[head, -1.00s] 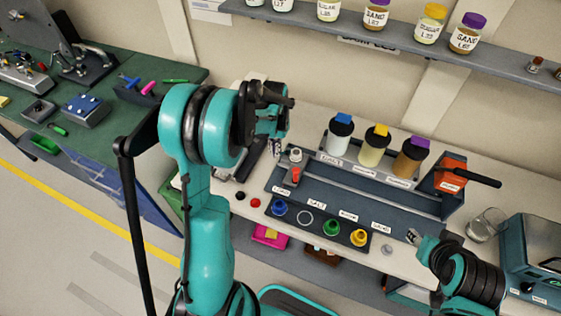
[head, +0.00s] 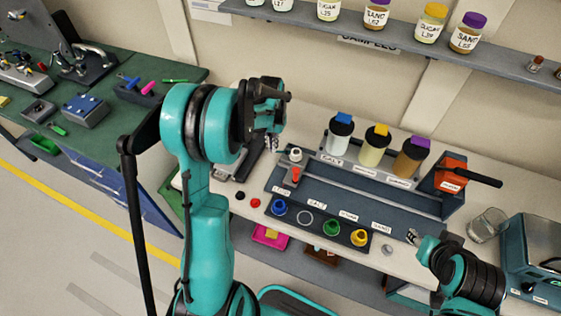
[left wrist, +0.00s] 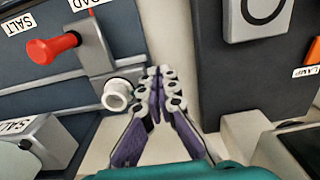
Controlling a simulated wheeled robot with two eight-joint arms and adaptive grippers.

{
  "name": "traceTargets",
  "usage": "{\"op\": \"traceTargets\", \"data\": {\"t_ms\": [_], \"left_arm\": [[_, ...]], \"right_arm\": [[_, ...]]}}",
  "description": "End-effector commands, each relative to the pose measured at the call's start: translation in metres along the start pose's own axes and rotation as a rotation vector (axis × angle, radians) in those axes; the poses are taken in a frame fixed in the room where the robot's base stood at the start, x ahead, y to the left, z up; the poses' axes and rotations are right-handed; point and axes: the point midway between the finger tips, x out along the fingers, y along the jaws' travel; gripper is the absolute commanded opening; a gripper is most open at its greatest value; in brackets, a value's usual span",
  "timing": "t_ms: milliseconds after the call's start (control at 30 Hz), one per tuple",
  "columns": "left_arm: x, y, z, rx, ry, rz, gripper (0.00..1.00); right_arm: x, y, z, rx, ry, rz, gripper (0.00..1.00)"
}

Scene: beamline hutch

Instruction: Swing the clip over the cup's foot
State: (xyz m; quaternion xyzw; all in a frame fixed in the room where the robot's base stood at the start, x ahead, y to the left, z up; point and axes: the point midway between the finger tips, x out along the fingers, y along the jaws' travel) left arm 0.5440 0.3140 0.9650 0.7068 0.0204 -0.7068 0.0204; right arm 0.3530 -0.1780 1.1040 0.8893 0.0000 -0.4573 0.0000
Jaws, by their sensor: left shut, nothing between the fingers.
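A red-knobbed lever (head: 295,174), which looks like the clip, sits on the dark rack beside the LOAD label. In the left wrist view, its red knob (left wrist: 52,47) points left from a grey block (left wrist: 97,45). A white round piece with a dark hole (left wrist: 117,95), perhaps the cup or its foot, is just below the block. It also shows in the head view (head: 296,155). My left gripper (left wrist: 160,73) is shut and empty, its tips just right of the white piece; contact is unclear. In the head view the left gripper (head: 271,143) is partly hidden. My right gripper (head: 412,237) is small at lower right.
A glass beaker (head: 487,225) stands further right. A dark panel (left wrist: 240,80) rises right of my left fingers.

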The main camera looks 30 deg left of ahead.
Motion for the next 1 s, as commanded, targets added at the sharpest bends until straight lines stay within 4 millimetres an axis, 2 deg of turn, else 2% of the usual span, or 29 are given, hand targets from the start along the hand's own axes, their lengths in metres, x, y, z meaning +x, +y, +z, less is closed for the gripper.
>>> {"op": "traceTargets", "data": {"t_ms": [800, 1000], "left_arm": [[0.0, -0.008, -0.013, 0.0, 0.0, 0.0, 0.0], [-0.008, -0.008, -0.012, 0.0, 0.0, 0.0, 0.0]], "right_arm": [[0.002, 0.0, 0.001, 0.0, 0.0, 0.0, 0.4], [-0.003, 0.0, -0.002, 0.0, 0.0, 0.0, 0.4]]}}
